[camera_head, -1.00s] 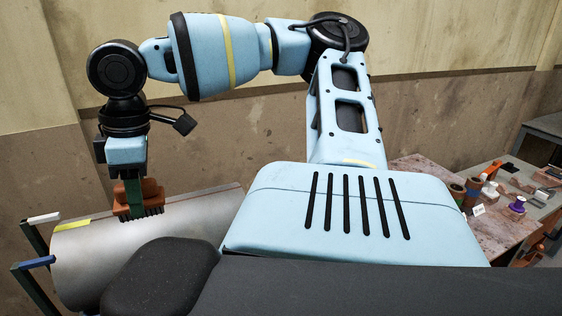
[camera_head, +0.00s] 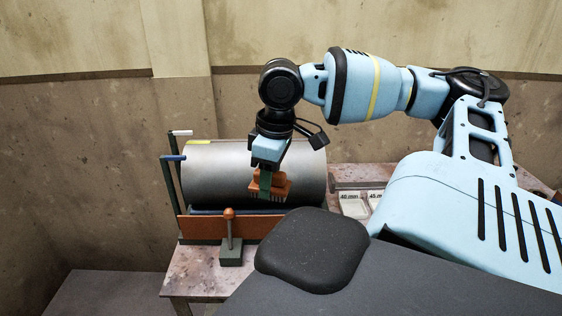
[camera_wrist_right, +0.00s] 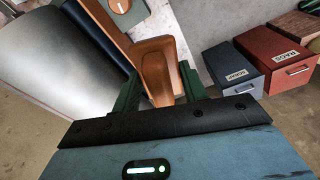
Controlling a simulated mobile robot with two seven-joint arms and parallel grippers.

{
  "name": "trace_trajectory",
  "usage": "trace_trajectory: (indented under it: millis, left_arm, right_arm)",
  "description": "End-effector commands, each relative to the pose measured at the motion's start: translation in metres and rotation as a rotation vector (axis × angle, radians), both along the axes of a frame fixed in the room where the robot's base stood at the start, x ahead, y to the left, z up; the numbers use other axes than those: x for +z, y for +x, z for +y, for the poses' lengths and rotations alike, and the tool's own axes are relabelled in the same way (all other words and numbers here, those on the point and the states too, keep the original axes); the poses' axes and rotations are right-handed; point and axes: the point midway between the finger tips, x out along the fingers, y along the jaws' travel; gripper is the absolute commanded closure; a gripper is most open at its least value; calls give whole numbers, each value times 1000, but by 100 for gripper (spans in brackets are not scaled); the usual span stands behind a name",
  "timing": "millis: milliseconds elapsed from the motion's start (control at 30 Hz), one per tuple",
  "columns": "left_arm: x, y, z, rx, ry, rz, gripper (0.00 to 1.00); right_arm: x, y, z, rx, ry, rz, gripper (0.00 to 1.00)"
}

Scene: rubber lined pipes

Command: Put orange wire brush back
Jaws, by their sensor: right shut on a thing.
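My right gripper (camera_head: 267,183) is shut on the orange wire brush (camera_head: 284,186), with its dark bristles facing down. In the head view it hangs in front of a large grey pipe (camera_head: 220,170); I cannot tell whether the brush touches the pipe. In the right wrist view the orange brush (camera_wrist_right: 158,70) sits between the green fingers (camera_wrist_right: 162,95), with the grey pipe (camera_wrist_right: 55,75) to the left. No place for the brush can be made out. My left gripper is not in view.
The pipe rests on a stand with an orange front plate (camera_head: 190,228) and upright posts (camera_head: 171,185). A knobbed lever (camera_head: 229,235) stands before it. Labelled trays (camera_head: 354,204) lie to the right. The wrist view shows a grey bin (camera_wrist_right: 232,75) and a red RAGS bin (camera_wrist_right: 275,55).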

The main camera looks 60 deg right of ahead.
Motion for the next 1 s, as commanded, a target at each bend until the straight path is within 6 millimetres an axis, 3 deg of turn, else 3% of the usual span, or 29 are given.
trace_trajectory:
  millis: [167,267,500,800,1000]
  left_arm:
    - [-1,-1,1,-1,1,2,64]
    - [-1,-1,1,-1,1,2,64]
    - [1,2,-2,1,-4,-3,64]
    - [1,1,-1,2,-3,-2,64]
    - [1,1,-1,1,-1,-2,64]
  right_arm:
    - [-54,5,5,-135,17,7,78]
    - [-81,12,18,-192,21,11,78]
    - [-127,35,76,-278,27,15,78]
    - [-146,62,170,-313,16,6,78]
    - [-146,68,204,-318,1,-5,78]
